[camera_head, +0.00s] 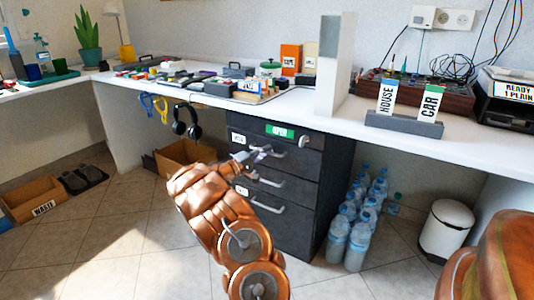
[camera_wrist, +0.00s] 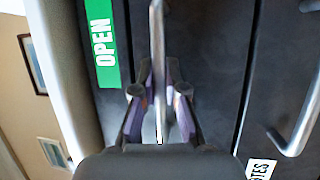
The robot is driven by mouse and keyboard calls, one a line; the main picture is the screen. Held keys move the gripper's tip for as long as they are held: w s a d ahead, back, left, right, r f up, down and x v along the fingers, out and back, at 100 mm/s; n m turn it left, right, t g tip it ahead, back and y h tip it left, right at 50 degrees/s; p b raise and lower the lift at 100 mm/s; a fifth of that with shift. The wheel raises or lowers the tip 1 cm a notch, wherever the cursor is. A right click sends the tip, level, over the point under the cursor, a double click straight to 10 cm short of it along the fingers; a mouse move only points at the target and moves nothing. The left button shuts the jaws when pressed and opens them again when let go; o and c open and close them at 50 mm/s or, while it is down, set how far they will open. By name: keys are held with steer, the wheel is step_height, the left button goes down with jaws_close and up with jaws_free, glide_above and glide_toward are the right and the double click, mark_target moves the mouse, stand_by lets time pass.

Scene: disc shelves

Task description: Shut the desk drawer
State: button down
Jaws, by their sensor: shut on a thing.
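The dark grey desk drawer unit (camera_head: 300,222) stands under the white desktop in the head view. Its top drawer (camera_head: 250,133) has a green OPEN label (camera_head: 279,131), which also shows in the wrist view (camera_wrist: 102,42). My gripper (camera_head: 262,153) is at the front of the top drawer. In the wrist view my gripper (camera_wrist: 159,98) has its two fingers on either side of the metal drawer handle (camera_wrist: 157,35) and is shut on it. I cannot tell how far this drawer stands out. My arm hides part of the lower drawer fronts.
Two lower drawers have handles, the middle (camera_head: 268,182) and bottom one (camera_head: 267,207). Water bottles (camera_head: 358,240) stand right of the unit, then a white bin (camera_head: 444,229). A cardboard box (camera_head: 185,157) is at left. The tiled floor at front left is clear.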

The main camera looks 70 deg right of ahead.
steer(key=c, duration=1.2)
jaws_free()
steer(key=shift+d, duration=0.1)
steer(key=v, duration=1.2)
